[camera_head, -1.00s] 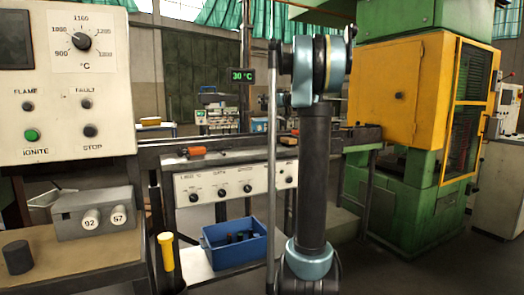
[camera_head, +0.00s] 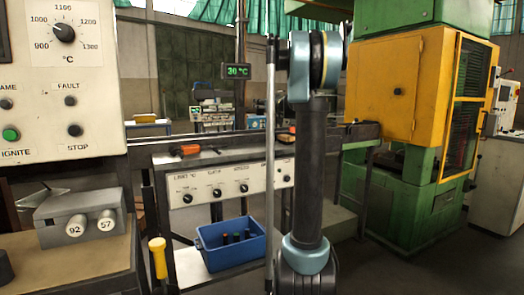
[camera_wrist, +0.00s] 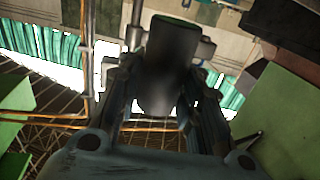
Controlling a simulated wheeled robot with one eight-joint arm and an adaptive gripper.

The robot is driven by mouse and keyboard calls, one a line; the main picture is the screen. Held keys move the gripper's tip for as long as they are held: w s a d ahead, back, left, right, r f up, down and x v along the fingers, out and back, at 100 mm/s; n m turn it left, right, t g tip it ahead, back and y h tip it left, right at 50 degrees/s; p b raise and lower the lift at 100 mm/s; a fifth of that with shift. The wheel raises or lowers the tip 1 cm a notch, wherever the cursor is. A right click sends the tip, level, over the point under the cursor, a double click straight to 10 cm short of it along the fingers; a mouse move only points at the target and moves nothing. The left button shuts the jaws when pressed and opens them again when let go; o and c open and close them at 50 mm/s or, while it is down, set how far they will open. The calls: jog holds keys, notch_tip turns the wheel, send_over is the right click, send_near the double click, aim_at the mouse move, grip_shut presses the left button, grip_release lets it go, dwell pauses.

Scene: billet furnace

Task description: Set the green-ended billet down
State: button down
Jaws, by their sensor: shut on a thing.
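In the wrist view my gripper (camera_wrist: 168,78) is shut on a dark grey cylindrical billet (camera_wrist: 170,52). A thin green rim shows at the billet's far end, at the top of that view. The billet stands out between the two fingers, and nothing is seen touching its far end. In the head view my gripper and the held billet are not visible; my arm stands upright right of centre.
A blue crate (camera_head: 234,257) with several small dark pieces, some with coloured ends, sits on a low shelf. Left are a furnace control panel (camera_head: 62,95), a grey block marked 92 and 57 (camera_head: 75,218) and a yellow handle (camera_head: 158,258). A yellow-green press (camera_head: 395,90) stands right.

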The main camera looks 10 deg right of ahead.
jog(key=shift+w+d+f+m+t+h, duration=0.3)
jog(key=shift+f+h, duration=0.25)
jog(key=shift+f, duration=2.2)
jog(key=shift+w+d+f+m+t+h, duration=0.15)
jog(key=shift+f+m+h, duration=0.35)
jog(key=shift+f, duration=2.2)
jog(key=shift+w+d+f+m+t+h, duration=0.1)
jog(key=shift+d+f+m+t+h, duration=0.35)
jog(key=shift+f, duration=2.3)
jog(key=shift+a, duration=0.2)
jog(key=c, duration=1.1)
grip_release()
jog(key=v, duration=1.2)
jog(key=shift+s+r, duration=0.1)
jog(key=shift+r, duration=0.2)
